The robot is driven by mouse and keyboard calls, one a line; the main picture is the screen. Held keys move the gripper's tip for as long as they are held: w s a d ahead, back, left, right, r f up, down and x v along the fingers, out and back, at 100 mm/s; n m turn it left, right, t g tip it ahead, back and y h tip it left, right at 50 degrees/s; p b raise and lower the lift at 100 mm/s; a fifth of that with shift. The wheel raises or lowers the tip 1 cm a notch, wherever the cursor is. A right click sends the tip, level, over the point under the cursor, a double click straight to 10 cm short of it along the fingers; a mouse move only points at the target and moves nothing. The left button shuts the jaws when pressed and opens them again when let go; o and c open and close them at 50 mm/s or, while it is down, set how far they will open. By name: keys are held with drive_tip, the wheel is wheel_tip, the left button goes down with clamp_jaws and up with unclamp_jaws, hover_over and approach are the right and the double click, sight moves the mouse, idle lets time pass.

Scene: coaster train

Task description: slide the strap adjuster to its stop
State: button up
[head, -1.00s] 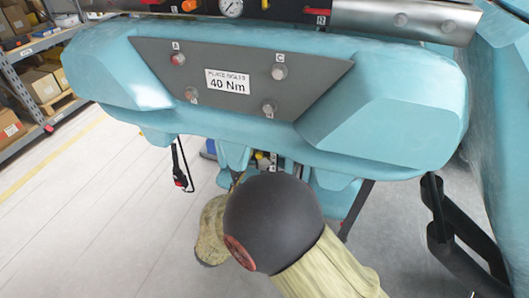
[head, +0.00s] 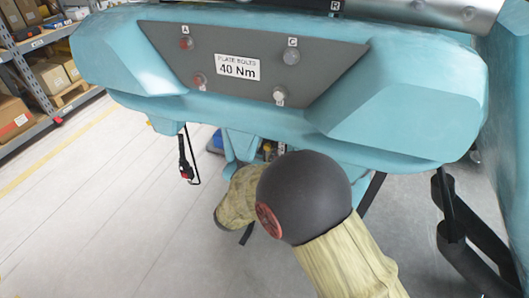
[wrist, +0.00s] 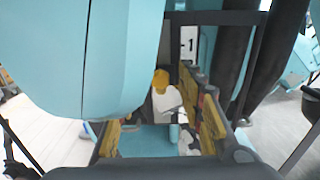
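I cannot pick out the strap adjuster for certain. A thin black strap with a red-marked black piece (head: 186,170) hangs below the left part of the teal seat body in the head view. My gripper is hidden in the head view behind my arm's dark round joint, below the teal body. In the wrist view, yellowish parts with dark edges stand left and right of a gap, and a dark shape crosses the bottom. I cannot tell which of these are my fingers. A yellow knob (wrist: 160,79) and a white piece (wrist: 166,98) show in the middle.
The teal body (head: 400,120) carries a grey plate (head: 220,75) with a "40 Nm" label (head: 237,67). A black bar (head: 452,225) stands at right. Shelves with boxes (head: 40,80) stand at left. The floor at lower left is clear. In the wrist view, a teal part (wrist: 110,60) fills the left.

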drive_tip(key=shift+c, duration=0.6)
drive_tip(key=c, duration=0.7)
clamp_jaws()
